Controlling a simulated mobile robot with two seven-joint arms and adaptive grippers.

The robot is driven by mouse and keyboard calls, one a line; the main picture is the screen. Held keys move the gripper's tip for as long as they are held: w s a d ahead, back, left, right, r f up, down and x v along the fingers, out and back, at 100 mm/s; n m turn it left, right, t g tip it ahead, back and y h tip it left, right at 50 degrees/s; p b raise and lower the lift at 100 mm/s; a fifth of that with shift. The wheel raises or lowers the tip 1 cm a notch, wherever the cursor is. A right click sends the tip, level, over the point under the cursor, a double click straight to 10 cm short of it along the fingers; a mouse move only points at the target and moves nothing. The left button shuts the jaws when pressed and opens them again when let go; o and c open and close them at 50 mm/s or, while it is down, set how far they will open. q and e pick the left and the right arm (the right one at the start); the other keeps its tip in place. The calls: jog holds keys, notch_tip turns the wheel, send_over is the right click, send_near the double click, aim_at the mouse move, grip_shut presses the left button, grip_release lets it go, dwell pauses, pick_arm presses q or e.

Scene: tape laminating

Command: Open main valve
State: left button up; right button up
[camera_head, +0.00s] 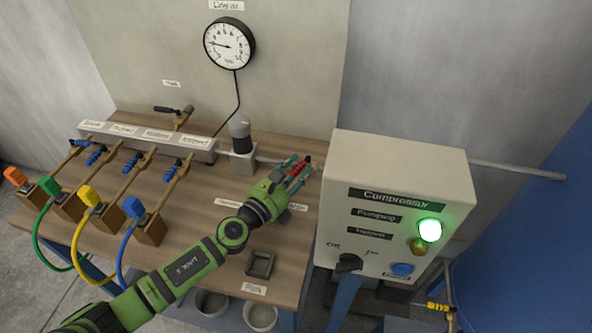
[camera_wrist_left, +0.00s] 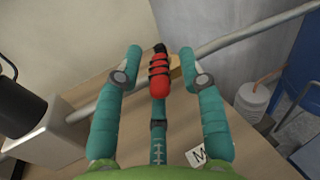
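The main valve shows as a red handle with black bands (camera_wrist_left: 159,77) on the pipe (camera_wrist_left: 225,48) in the left wrist view. In the head view the red handle (camera_head: 302,163) is small and partly covered by my fingers. My left gripper (camera_head: 296,171) is at the handle, between the bench's back right and the compressor box. In the left wrist view my left gripper (camera_wrist_left: 160,60) has its teal fingers spread on both sides of the handle, with a visible gap on each side. My right gripper is in neither view.
The compressor box (camera_head: 345,215) with a lit green lamp (camera_head: 430,230) stands close to the right. A filter unit (camera_head: 241,135) stands left of my gripper. A round gauge (camera_head: 229,43) hangs above. Several hoses and a small square holder (camera_head: 261,264) are on the bench (camera_head: 205,235).

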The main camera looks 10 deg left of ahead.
aim_at(296, 169)
pick_arm(q)
jog(key=shift+w+r, duration=0.15)
jog(key=shift+r, duration=1.2)
jog(key=r, duration=0.7)
jog(key=shift+s, duration=0.25)
jog(key=shift+r, duration=0.1)
jog(key=shift+w, duration=0.2)
jog(key=shift+s, duration=0.1)
